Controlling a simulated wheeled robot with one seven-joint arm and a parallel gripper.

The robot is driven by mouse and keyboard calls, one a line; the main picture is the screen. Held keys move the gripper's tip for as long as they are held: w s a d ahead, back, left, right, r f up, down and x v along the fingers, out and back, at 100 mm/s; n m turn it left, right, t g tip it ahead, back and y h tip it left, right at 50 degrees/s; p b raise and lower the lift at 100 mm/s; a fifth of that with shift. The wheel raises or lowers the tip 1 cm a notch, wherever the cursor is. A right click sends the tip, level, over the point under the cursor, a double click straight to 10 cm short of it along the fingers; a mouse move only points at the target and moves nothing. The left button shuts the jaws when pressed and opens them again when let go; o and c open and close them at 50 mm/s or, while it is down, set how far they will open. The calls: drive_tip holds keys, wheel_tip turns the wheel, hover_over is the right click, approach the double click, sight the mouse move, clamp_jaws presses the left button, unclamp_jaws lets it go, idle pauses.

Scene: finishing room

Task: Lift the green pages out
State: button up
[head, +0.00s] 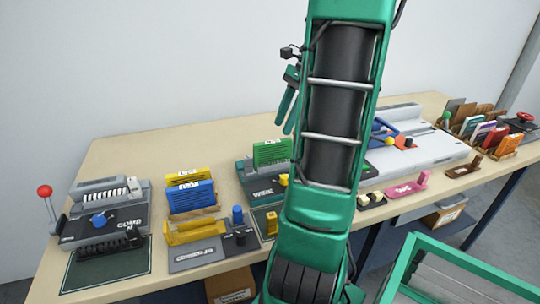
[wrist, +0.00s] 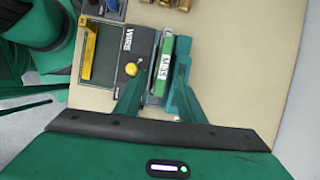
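The green pages (head: 271,152) stand upright in the dark wire machine (head: 262,192), labelled WIRE, on the table. In the wrist view the green pages (wrist: 164,66) show as a narrow block with a white label along the machine (wrist: 129,38). My gripper (head: 290,108) is above the pages and slightly to their right in the head view, with a visible gap. In the wrist view my gripper (wrist: 158,92) is open, its green fingers spread to either side of the pages' near end. Nothing is held between them. The pages' lower edge is hidden in the machine.
Blue pages (head: 190,197) and yellow pages (head: 190,176) stand left of the wire machine. A comb machine (head: 103,215) with a red-knobbed lever is at far left. A pink holder (head: 408,187) and a white machine (head: 425,145) lie right. A green-framed cart (head: 440,262) stands in front.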

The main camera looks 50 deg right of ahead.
sight(276, 141)
drive_tip(key=shift+s+d+m, duration=0.15)
drive_tip(key=shift+d+m, duration=0.15)
drive_tip(key=shift+d, duration=0.15)
drive_tip(key=shift+f, duration=0.15)
drive_tip(key=x, duration=0.5)
drive_tip(key=shift+w+x, duration=0.15)
drive_tip(key=shift+x, duration=1.15)
drive_tip(key=shift+w+x, duration=0.2)
drive_tip(key=shift+x, duration=1.15)
drive_tip(key=shift+a, duration=0.2)
clamp_jaws()
